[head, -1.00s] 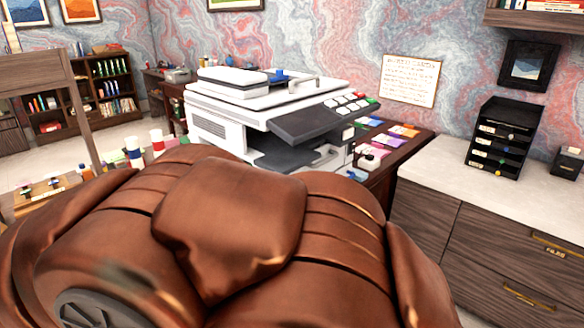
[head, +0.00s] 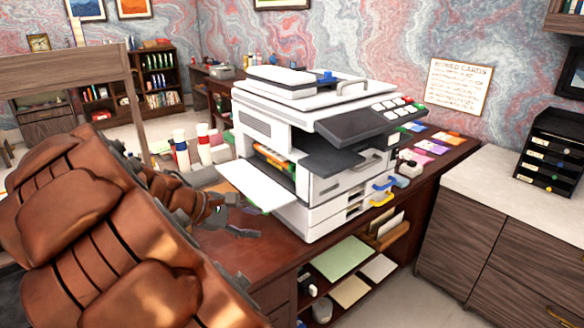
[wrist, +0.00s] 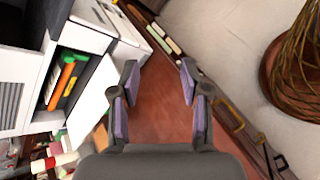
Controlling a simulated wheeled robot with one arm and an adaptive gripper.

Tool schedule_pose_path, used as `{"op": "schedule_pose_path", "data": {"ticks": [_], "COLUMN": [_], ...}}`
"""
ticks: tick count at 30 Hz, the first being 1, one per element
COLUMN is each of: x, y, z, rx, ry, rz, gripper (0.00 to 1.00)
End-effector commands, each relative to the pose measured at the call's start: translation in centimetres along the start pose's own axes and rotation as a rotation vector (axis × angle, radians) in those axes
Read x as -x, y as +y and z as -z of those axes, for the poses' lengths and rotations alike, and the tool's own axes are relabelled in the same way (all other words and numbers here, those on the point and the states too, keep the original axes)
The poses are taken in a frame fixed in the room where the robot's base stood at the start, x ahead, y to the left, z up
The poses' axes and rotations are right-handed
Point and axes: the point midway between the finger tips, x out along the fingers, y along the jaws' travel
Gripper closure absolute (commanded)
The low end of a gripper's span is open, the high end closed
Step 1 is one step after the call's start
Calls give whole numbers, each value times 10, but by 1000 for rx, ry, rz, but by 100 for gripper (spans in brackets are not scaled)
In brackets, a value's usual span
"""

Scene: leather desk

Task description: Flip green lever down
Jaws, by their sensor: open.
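The white copier (head: 345,192) stands on the wooden desk with its side door (head: 258,186) folded down. Inside the opening, orange and yellow parts (head: 276,161) show in the head view. In the wrist view the opening is at the left, with a small green piece (wrist: 67,56), likely the green lever, by an orange bar (wrist: 60,82). Whether it is up or down I cannot tell. My gripper (head: 247,218) is open and empty, over the desk in front of the lowered door. In the wrist view my gripper (wrist: 158,76) has bare desk between its fingers.
Red-and-white bottles (head: 203,145) stand on the desk behind my gripper. The lowered door juts out beside the fingers. A desk shelf (head: 345,258) holds paper, and a white-topped cabinet (head: 500,185) is at the right.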

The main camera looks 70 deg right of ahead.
Motion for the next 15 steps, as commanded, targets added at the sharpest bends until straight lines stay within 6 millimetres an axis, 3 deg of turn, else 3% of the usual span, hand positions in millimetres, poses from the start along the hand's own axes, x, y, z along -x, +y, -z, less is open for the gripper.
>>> {"op": "schedule_pose_path", "data": {"ticks": [6,15], "x": [-38,-92], "y": [77,160], "z": [8,43], "rx": [163,453], "ry": [-187,-395], "rz": [-135,-280], "gripper": [54,54]}}
